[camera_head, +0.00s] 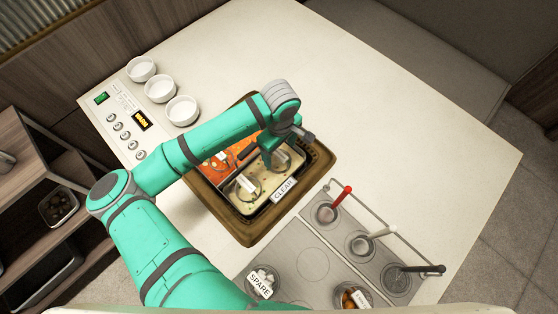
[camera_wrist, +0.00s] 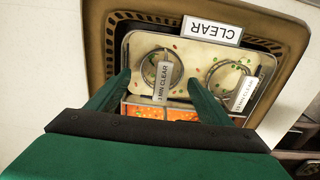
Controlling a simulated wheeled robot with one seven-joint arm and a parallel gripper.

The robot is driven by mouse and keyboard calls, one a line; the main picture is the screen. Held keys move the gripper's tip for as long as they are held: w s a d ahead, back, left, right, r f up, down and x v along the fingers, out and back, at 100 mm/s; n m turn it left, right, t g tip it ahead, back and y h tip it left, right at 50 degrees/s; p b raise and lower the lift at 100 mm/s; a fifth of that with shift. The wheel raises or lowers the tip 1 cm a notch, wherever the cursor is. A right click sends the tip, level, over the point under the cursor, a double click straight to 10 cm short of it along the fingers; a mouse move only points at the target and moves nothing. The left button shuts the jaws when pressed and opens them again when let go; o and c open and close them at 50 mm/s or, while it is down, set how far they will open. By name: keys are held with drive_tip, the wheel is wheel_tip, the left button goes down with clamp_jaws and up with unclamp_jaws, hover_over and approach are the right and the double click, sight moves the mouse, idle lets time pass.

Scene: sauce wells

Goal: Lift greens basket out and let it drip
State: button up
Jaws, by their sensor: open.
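Two round wire baskets sit in the pale, speckled broth of the well marked CLEAR (camera_head: 284,190). One basket (camera_wrist: 176,58) is at the left in the wrist view, with a white tag reading "MIN CLEAR" (camera_wrist: 162,82) across it. The other basket (camera_wrist: 222,72) is at the right, with a similar tag (camera_wrist: 243,95). I cannot tell from the tags which basket holds greens. My gripper (camera_wrist: 158,78) is open above the left one, its fingers apart on either side of the tag. In the head view my gripper (camera_head: 267,157) partly hides that basket.
An orange-red sauce well (camera_head: 218,160) adjoins the pale one inside a brown frame (camera_head: 243,232). Ladles with red, white and black handles stand in round wells (camera_head: 360,245) at lower right. White bowls (camera_head: 182,110) stand by the control panel (camera_head: 125,125). The counter at upper right is clear.

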drive_tip(key=shift+s+a+f, duration=0.1)
drive_tip(key=shift+f, duration=1.55)
drive_tip(key=shift+s+a+f, duration=0.1)
drive_tip(key=shift+f, duration=1.55)
drive_tip(key=shift+c, duration=0.2)
drive_tip(key=c, duration=1)
drive_tip(key=shift+w+r, duration=0.1)
drive_tip(key=shift+r, duration=0.05)
wheel_tip(320, 180, up, 18)
drive_tip(key=shift+f, duration=0.1)
